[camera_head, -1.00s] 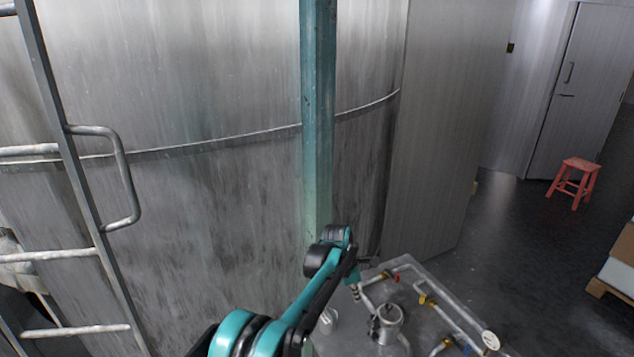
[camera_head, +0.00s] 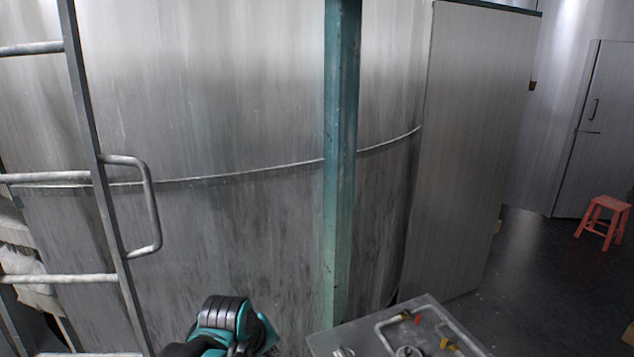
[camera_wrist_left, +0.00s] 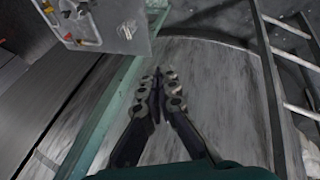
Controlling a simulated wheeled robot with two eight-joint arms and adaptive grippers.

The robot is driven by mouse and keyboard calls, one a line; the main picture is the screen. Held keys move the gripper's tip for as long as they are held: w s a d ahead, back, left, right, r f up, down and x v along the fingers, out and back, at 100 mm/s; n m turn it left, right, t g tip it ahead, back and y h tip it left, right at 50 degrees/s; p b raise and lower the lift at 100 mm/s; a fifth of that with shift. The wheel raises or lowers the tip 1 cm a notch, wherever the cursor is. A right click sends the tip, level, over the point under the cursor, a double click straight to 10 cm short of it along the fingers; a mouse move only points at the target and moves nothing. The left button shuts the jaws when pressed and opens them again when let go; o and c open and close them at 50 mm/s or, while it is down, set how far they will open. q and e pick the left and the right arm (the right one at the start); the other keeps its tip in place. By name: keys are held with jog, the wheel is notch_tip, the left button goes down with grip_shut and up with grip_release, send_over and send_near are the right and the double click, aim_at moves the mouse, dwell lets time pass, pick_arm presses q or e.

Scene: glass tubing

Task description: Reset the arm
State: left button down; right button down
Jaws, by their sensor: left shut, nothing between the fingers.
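My left arm, teal and black (camera_head: 228,325), is folded low in the head view, in front of the big metal tank (camera_head: 240,240). Its fingers cannot be made out there. In the left wrist view my left gripper (camera_wrist_left: 158,74) is shut, its dark fingertips together with nothing between them. Behind the fingers lies the grey tank wall (camera_wrist_left: 205,95). My right gripper is in neither view.
A metal bench (camera_head: 335,340) with glass tubing (camera_head: 400,318) and coloured valves stands at the lower right, also in the left wrist view (camera_wrist_left: 140,42). A teal post (camera_head: 341,160) rises beside it. A ladder (camera_head: 105,190) is at left. A red stool (camera_head: 603,212) stands far right.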

pick_arm(q)
jog(key=s+a+f+m+t, duration=0.1)
jog(key=s+a+f+m, duration=0.1)
jog(key=s, duration=0.4)
jog(key=s+a+f+m+t+y, duration=0.1)
jog(key=s+a+f+m, duration=0.2)
jog(key=s+a, duration=0.3)
jog(key=shift+s+f+m, duration=0.3)
jog(key=shift+s+m, duration=0.35)
jog(key=shift+m, duration=0.05)
dwell(0.5)
